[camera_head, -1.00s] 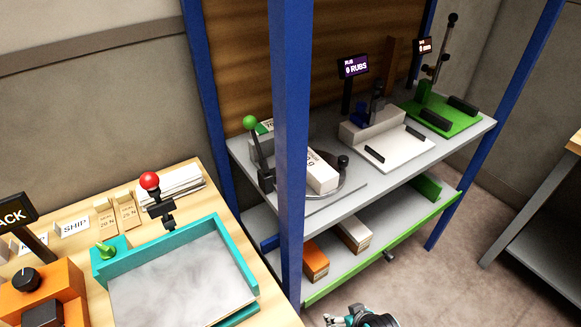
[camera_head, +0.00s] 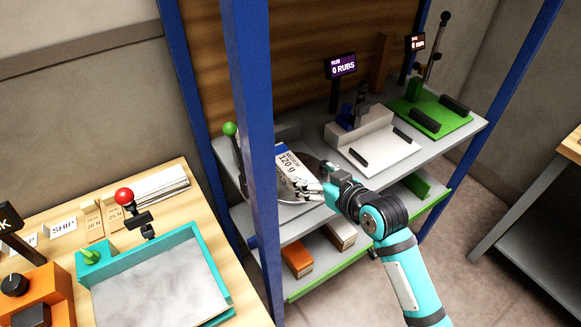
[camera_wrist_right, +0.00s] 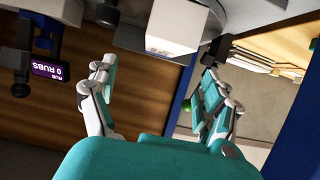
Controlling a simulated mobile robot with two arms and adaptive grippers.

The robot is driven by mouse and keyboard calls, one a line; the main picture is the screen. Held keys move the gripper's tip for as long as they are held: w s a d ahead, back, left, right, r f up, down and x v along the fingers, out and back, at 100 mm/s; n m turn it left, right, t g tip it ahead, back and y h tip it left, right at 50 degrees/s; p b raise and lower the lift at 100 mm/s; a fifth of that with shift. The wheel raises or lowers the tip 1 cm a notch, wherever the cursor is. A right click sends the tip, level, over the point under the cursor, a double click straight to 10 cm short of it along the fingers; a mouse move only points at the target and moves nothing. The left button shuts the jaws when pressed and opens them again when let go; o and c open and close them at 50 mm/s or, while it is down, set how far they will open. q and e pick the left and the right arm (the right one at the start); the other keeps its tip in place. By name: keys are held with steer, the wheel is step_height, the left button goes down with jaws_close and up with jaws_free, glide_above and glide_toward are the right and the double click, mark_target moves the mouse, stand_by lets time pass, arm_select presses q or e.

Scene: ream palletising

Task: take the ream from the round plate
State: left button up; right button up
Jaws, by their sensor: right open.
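The ream (camera_head: 291,168) is a white block with a blue band and the mark "120 g". It lies on the round plate (camera_head: 314,163), which is mostly hidden by the ream, the blue post and my gripper. My right gripper (camera_head: 312,188) is open at the ream's near right side. In the right wrist view the open fingers (camera_wrist_right: 158,72) are spread wide, and the ream's white end (camera_wrist_right: 178,30) shows beyond and between them. I cannot tell whether a finger touches it. My left gripper is not in view.
A blue rack post (camera_head: 252,150) stands left of the ream. A green-knobbed lever (camera_head: 230,129) stands behind that post. A white station (camera_head: 375,145) with a "0 RUBS" display and a green station (camera_head: 430,115) are to the right. Packs (camera_head: 297,258) lie on the lower shelf.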

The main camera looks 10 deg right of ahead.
mark_target(290, 164)
steer(key=x, duration=0.4)
steer(key=shift+p+x, duration=1)
steer(key=shift+x, duration=1.65)
steer(key=shift+s+a, duration=0.1)
steer(key=shift+c, duration=0.3)
steer(key=shift+r, duration=0.1)
steer(key=c, duration=1.6)
